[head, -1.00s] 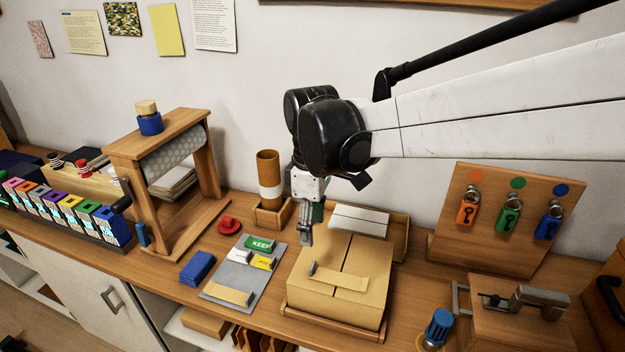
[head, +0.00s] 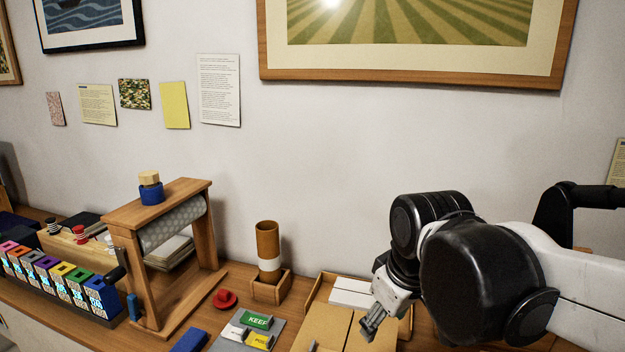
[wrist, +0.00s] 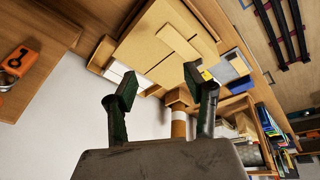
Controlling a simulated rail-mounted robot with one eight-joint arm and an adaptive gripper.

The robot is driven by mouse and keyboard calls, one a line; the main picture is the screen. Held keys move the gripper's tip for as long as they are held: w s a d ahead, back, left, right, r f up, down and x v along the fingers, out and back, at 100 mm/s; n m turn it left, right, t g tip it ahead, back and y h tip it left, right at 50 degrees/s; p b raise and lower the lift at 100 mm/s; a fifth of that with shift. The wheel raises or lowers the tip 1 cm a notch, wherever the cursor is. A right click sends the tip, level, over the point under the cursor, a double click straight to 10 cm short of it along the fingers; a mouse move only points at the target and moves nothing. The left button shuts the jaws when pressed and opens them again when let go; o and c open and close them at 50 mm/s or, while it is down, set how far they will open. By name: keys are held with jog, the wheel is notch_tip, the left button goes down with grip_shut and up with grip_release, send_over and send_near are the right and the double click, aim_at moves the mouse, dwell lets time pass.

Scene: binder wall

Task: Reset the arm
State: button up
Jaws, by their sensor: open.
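My gripper (head: 372,323) is in the lower right of the head view, above the cardboard box (head: 330,328) on the wooden counter. In the wrist view my gripper (wrist: 158,88) shows two dark fingers spread apart with nothing between them. The cardboard box (wrist: 150,45) appears beyond the fingertips, clear of them, with a tan strip across its top. My arm reaches in from the right edge of the head view.
A wooden roll stand (head: 207,235) rises at left, and a brown tube in a holder (head: 268,250) stands behind the counter's middle. Labelled blocks (head: 258,322) lie on a grey mat.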

jog(key=s+d+f+m+t, duration=0.3)
jog(key=s+d+m, duration=0.3)
jog(key=s+d, duration=0.1)
jog(key=shift+s+d+m+h+b, duration=0.15)
jog(key=shift+d+m+h+b, duration=0.25)
jog(key=c, duration=0.5)
jog(key=shift+w+a+r, duration=0.2)
jog(key=shift+w, duration=0.05)
jog(key=c, duration=0.3)
jog(key=w+a+n+g+p, duration=0.1)
jog(key=w, duration=0.1)
jog(key=w+a+n+g+p, duration=0.1)
jog(key=w+a+p, duration=0.1)
jog(key=w+a+n+g+p, duration=0.1)
jog(key=w+a+p, duration=0.1)
jog(key=shift+w+a+r+y, duration=0.15)
jog(key=shift+w+r+y, duration=0.15)
jog(key=shift+w+r, duration=0.05)
grip_shut()
jog(key=shift+w+a+f+n+g+p, duration=0.65)
jog(key=shift+w+a+f+p, duration=0.2)
jog(key=shift+a, duration=0.4)
jog(key=shift+w+a+f+n+g+p, duration=0.7)
jog(key=shift+a+f, duration=0.25)
jog(key=shift+a, duration=0.25)
jog(key=shift+w+a+f+n+g+p, duration=0.6)
jog(key=shift+w+a+f+p, duration=0.3)
jog(key=shift+a, duration=0.35)
jog(key=shift+f+b, duration=1.8)
jog(key=shift+f, duration=0.95)
